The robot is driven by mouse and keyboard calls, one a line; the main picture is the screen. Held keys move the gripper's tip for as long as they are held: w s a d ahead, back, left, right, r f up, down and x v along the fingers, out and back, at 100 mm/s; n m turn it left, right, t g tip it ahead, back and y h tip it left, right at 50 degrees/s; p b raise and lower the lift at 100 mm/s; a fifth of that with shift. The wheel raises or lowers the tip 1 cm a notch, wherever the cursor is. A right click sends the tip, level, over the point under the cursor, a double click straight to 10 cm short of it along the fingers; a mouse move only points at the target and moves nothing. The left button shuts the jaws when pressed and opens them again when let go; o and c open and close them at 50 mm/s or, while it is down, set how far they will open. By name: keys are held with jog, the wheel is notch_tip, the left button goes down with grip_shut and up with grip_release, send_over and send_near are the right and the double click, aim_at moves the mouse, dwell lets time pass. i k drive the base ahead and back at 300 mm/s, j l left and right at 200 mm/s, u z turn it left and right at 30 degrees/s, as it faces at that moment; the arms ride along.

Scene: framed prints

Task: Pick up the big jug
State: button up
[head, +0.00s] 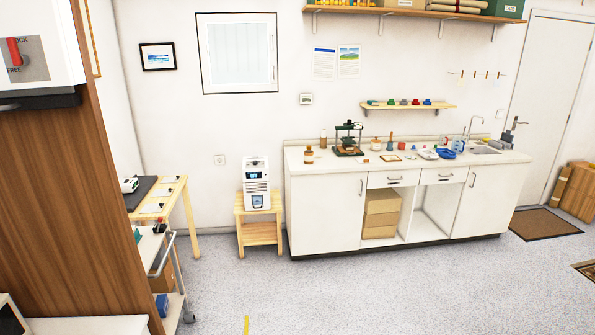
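A small bluish, translucent jug-like vessel (458,145) stands on the white counter (300,158), just left of the sink. A smaller item stands close beside it on the left; at this distance I cannot tell whether it is a second jug. Which of these is the big jug is too small to confirm. My gripper is not in view.
The counter also holds a dark press (348,140), brown bottles and small items. A wooden stand (259,232) with a white machine is left of it. A trolley (174,290) and tall wooden panel (90,200) are at left. The floor before the counter is clear.

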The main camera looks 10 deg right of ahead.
aim_at(459, 143)
jog(key=i+z, duration=0.35)
jog(key=i, duration=0.25)
jog(key=i+j+z, duration=0.1)
jog(key=i+z, duration=0.25)
jog(key=i, duration=0.2)
jog(key=i+j+z, duration=0.35)
jog(key=i, duration=0.25)
jog(key=i+l+z, duration=0.15)
jog(key=i+z, duration=0.15)
jog(key=i, duration=0.2)
jog(key=i+z, duration=0.35)
jog(key=i, duration=0.15)
jog(key=i+l+u, duration=0.6)
jog(key=i+l, duration=0.15)
jog(key=i+l+u, duration=0.65)
jog(key=l, duration=0.45)
